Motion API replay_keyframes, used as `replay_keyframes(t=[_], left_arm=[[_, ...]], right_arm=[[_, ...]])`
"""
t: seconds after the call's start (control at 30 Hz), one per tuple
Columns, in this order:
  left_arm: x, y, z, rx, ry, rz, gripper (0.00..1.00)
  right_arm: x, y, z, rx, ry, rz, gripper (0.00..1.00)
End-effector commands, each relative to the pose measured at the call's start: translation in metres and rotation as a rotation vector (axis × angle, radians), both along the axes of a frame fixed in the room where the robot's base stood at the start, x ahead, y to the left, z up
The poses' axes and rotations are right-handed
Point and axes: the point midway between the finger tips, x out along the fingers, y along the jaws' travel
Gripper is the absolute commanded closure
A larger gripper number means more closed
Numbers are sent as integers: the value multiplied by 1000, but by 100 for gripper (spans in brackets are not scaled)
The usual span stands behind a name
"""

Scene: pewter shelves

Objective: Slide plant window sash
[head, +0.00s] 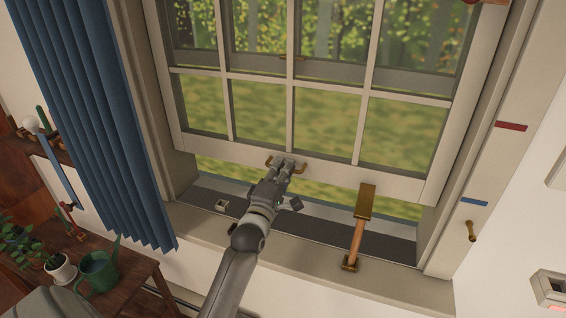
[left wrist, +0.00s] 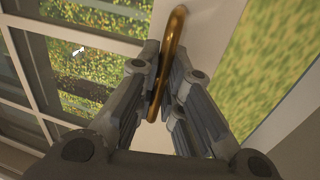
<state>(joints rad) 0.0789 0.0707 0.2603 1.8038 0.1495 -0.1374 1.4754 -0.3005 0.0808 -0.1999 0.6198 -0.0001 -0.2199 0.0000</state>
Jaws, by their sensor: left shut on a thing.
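The white window sash (head: 325,174) has several panes and is raised partway, with an open gap under its bottom rail. A brass handle (head: 301,169) sits at the middle of the bottom rail. My left gripper (head: 286,164) is shut on this handle; the left wrist view shows the brass bar (left wrist: 172,50) between its fingers (left wrist: 168,95). A wooden prop with brass ends (head: 357,238) stands between the sill and the sash's lower right part. My right gripper is out of view.
A blue curtain (head: 90,110) hangs at the left. A red marker (head: 511,126) and a blue marker (head: 474,201) are on the right frame, above a brass hook (head: 471,231). A wooden table (head: 128,285) holds a green watering can (head: 99,270) and a potted plant (head: 60,268).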

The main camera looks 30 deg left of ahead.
Motion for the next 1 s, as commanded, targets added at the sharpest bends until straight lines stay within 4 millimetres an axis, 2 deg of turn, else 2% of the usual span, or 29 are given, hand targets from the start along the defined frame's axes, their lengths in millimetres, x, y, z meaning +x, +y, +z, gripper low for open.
replay_keyframes(t=[0.33, 0.37, 0.4, 0.53, 0.87, 1.0], left_arm=[[0, 1, 2, 3, -10, 1, 100], [0, 1, 2, 3, -10, 1, 90], [0, 1, 3, 3, -11, 1, 85], [0, 1, 2, 2, -10, 1, 70], [-1, 0, 0, 1, -7, 1, 70], [-11, -2, -3, 1, -5, 1, 70]], right_arm=[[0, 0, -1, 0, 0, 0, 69], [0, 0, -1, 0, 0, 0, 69], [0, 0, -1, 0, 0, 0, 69], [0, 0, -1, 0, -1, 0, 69], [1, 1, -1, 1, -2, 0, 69], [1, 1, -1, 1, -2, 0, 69]])
